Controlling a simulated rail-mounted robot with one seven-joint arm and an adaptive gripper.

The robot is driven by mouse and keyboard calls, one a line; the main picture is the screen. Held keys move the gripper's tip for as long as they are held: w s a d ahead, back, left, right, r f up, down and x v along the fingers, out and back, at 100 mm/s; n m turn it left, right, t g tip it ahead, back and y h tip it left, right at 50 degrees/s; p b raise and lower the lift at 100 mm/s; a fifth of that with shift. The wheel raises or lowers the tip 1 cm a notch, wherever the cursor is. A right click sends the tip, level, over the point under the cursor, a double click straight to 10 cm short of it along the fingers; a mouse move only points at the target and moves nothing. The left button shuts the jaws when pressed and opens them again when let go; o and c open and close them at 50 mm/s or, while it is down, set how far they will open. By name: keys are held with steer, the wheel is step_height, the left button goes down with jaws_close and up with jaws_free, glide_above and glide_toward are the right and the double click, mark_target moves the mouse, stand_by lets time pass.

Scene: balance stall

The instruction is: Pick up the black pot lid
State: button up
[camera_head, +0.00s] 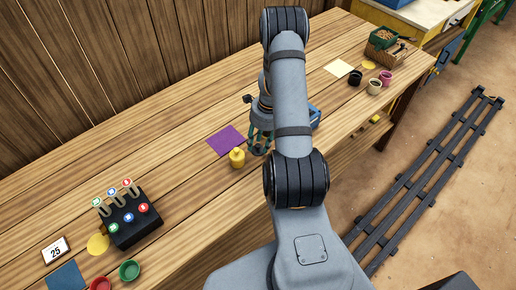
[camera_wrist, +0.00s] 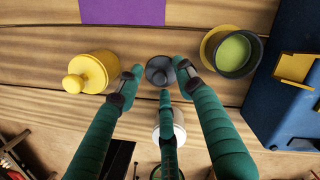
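The black pot lid (camera_wrist: 159,71), dark with a round knob, shows in the wrist view near the middle, between my fingertips. It appears to lie on the wooden table, seen from above. My gripper (camera_wrist: 160,80) has green fingers spread around the lid, with small gaps visible at the sides; the right fingertip is very near its edge. In the head view my gripper (camera_head: 260,143) is low over the table, just right of a yellow pot (camera_head: 237,158), and the lid is hidden there.
The yellow lidded pot (camera_wrist: 92,72) stands close left of my fingers. An open pot with green inside (camera_wrist: 234,53) and a blue box (camera_wrist: 286,95) stand to the right. A pale round object (camera_wrist: 179,129) is partly hidden behind a finger. A purple sheet (camera_wrist: 122,10) lies beyond.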

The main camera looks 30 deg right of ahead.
steer(key=c, duration=0.3)
jaws_close()
stand_by(0.4)
